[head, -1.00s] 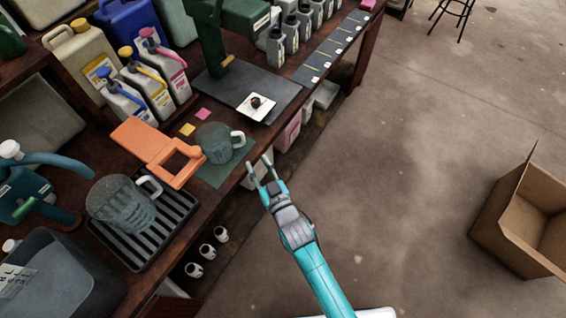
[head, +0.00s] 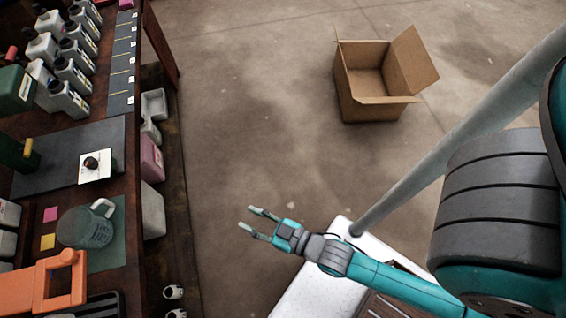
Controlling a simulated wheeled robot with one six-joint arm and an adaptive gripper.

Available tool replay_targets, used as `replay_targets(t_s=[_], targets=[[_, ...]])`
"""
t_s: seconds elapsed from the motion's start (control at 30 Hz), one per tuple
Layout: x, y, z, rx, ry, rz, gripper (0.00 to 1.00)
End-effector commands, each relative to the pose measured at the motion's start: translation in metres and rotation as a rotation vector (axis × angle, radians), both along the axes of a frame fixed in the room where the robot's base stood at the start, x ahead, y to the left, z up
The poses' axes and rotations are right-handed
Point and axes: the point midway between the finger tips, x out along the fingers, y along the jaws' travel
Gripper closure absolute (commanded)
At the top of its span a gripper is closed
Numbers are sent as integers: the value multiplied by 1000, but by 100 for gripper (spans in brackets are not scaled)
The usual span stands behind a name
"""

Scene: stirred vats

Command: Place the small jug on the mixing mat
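The small jug (head: 85,228), grey and see-through with a white handle, stands upright on the dark green mat (head: 117,256) at the bench's front edge, in the left of the head view. This green mat looks like the mixing mat. The jug's handle points up and right. My gripper (head: 254,222) is open and empty. It is out over the floor, to the right of the bench and well apart from the jug.
An orange clamp-like piece (head: 48,285) sits close below the jug. A white square with a dark knob (head: 95,166) lies on a grey mat (head: 62,150) beyond. Grey bottles (head: 68,98) line the back. An open cardboard box (head: 370,100) stands on clear floor.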

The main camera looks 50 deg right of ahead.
Motion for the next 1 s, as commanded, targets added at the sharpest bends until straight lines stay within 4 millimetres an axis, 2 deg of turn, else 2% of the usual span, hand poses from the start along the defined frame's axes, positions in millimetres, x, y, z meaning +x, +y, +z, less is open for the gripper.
replay_targets(t_s=[0.03,0.2,0.3,0.43,0.63,1.0], targets=[[-21,-9,5,-3,17,-19,63],[-76,-30,32,-8,54,-75,63],[-105,-38,51,-10,74,-107,63],[-133,-46,75,-12,99,-142,63],[-155,-51,99,-12,118,-174,63],[-158,-52,103,-12,121,-179,63]])
